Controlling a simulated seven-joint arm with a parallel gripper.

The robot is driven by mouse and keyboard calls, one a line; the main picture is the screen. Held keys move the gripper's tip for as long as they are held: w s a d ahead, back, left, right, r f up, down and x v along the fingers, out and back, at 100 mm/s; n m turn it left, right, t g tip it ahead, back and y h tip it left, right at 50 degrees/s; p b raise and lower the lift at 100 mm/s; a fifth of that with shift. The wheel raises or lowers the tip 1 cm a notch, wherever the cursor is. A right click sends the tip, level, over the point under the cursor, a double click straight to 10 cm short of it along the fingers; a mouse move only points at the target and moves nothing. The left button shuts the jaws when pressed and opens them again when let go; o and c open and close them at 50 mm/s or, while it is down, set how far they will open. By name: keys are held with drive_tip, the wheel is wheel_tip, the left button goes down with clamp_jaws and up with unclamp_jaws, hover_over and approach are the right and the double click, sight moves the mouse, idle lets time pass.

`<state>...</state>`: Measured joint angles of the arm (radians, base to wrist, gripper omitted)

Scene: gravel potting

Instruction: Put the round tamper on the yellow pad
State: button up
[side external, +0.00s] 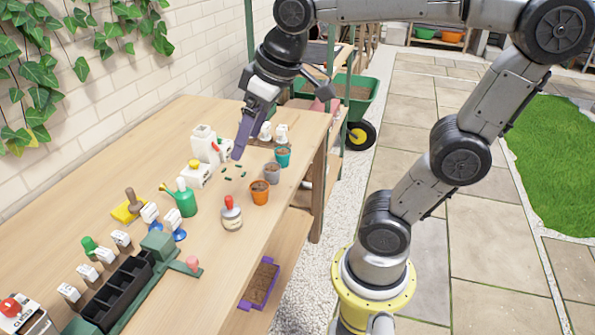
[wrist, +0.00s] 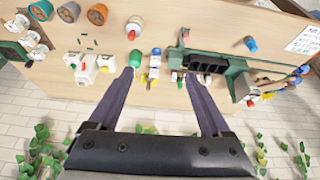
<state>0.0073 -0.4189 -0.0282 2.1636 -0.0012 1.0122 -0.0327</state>
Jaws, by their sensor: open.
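A yellow pad (side external: 125,212) lies on the bench left of the green watering can. A brown knob-handled piece (side external: 130,199) stands at the pad, seemingly on it; contact is unclear. A round cream piece with a red knob (side external: 231,214) stands upright near the bench's front edge, apart from the pad; it also shows in the wrist view (wrist: 134,27). I cannot tell for sure which is the round tamper. My gripper (side external: 237,155) is above the bench behind the pots, pointing down. In the wrist view my gripper (wrist: 159,74) has its fingers wide apart and holds nothing.
A green watering can (side external: 182,198) stands between pad and red-knobbed piece. Orange (side external: 259,192), grey and teal pots line the front edge. White containers (side external: 203,145) stand near the gripper. A black tray with green fixture (side external: 115,290) fills the near end. Bench along the wall is clear.

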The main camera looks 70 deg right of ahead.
drive_tip(key=s+f, duration=0.6)
drive_tip(key=s, duration=0.2)
drive_tip(key=shift+s+t, duration=0.35)
drive_tip(key=shift+t, duration=0.05)
drive_tip(key=shift+a, duration=0.1)
idle(1.1)
drive_tip(key=c, duration=0.3)
